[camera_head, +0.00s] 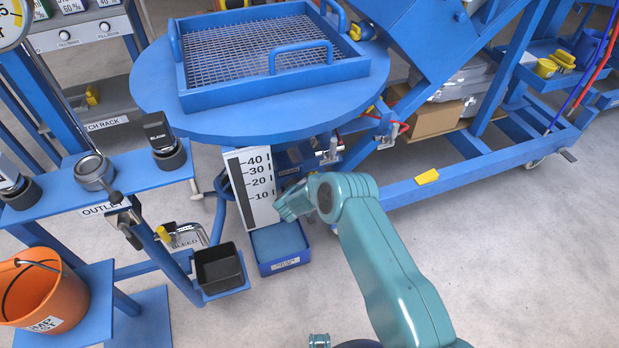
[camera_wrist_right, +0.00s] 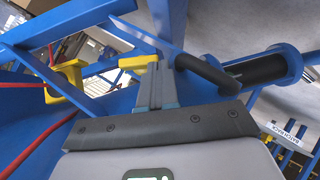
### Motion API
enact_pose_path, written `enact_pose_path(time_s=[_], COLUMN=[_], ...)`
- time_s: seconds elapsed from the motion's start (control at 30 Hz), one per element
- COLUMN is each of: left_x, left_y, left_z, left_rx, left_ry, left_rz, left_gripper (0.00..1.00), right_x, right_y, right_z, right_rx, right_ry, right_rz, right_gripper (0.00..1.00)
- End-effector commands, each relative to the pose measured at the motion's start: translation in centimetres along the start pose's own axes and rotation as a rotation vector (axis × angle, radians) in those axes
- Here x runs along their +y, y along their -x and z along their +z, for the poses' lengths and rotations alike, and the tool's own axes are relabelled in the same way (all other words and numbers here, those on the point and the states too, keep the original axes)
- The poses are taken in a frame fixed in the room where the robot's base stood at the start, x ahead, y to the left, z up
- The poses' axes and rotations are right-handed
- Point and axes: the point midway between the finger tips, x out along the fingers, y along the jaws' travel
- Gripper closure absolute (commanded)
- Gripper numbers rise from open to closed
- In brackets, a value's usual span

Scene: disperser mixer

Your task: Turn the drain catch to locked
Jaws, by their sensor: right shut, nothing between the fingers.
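I cannot tell for certain which part is the drain catch. In the right wrist view, a black bent handle (camera_wrist_right: 212,76) at a blue tube lies just right of my right gripper's fingers, and a yellow block (camera_wrist_right: 66,82) is at the left. My right gripper (camera_wrist_right: 156,84) is shut and empty, its fingers pointing in among blue frame bars. Whether it touches the handle is unclear. In the head view it shows (camera_head: 284,206) in front of the white level scale (camera_head: 252,186), below the round blue table; its fingertips are hard to make out. My left gripper is out of view.
The round blue table (camera_head: 160,95) carries a mesh tray (camera_head: 270,108). A blue tray (camera_head: 283,264) and a black bin (camera_head: 219,268) stand below. A blue outlet shelf (camera_head: 62,200) and an orange bucket (camera_head: 40,295) are left.

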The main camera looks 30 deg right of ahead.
Motion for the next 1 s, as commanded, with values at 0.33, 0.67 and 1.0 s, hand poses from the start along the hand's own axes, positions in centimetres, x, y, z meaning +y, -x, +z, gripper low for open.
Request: enact_pose_path(time_s=[0.33, 0.67, 1.0], left_x=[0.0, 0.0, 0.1], left_y=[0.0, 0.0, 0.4], left_z=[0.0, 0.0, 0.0], left_rx=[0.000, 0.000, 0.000], left_ry=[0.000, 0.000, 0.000], left_rz=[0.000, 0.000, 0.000], left_gripper=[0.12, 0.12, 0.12], right_x=[0.0, 0.1, 1.4], right_y=[0.0, 0.0, -0.2], right_z=[0.0, 0.0, 0.1], right_rx=[0.000, 0.000, -0.001], right_ry=[0.000, 0.000, -0.001], right_rz=[0.000, 0.000, 0.001], right_gripper=[1.00, 1.00, 1.00])
